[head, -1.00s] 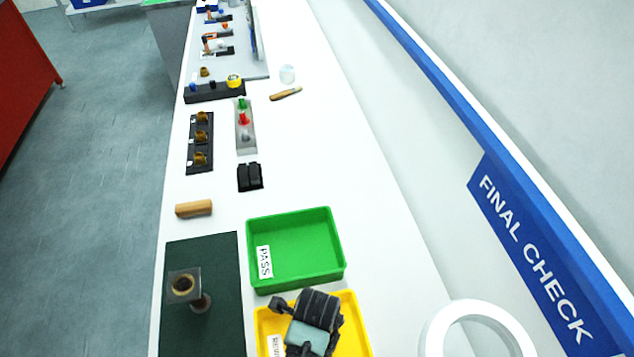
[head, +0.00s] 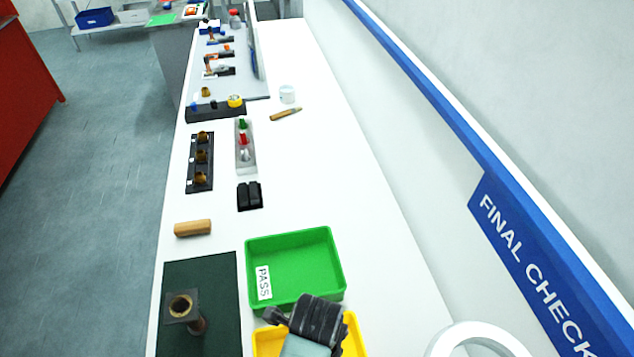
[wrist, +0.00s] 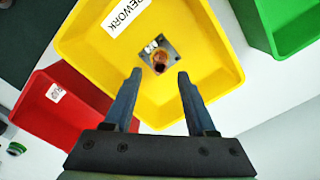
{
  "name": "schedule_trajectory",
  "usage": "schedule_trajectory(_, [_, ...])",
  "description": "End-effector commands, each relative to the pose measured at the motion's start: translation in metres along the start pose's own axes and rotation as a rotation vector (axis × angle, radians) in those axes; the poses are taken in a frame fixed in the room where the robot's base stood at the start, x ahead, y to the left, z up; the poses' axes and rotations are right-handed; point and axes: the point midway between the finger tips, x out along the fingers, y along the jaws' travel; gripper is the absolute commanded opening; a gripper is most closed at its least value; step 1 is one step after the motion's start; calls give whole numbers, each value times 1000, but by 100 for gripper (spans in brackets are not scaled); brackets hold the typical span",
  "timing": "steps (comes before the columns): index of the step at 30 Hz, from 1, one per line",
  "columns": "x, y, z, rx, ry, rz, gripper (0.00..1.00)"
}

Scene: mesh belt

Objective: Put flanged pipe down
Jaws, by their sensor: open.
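A flanged pipe with a square grey flange and a brownish centre (wrist: 168,46) is in the yellow REWORK tray (wrist: 88,45), seen from above in the wrist view. My gripper (wrist: 159,74) is open above the tray, with its two fingers apart and nothing between them; the pipe shows just beyond the fingertips. I cannot tell how far above the pipe they are. In the head view my dark wrist covers much of the yellow tray (head: 353,335) and hides the pipe in it. A second flanged pipe (head: 183,306) stands on the dark green mat (head: 222,275) at the left.
The green PASS tray (head: 290,260) is empty, just beyond the yellow one. A red tray (wrist: 62,115) lies beside the yellow tray in the wrist view. A wooden block (head: 192,228) and a black two-part piece (head: 249,196) are farther along the white bench. Its right side is clear.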

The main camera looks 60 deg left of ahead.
Motion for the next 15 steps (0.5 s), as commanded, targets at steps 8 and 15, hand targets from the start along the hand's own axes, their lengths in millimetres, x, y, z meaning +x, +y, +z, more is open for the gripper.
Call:
schedule_trajectory(8, [-48,-2,0,1,-1,-3,56])
schedule_trajectory(15, [-59,0,0,0,0,1,56])
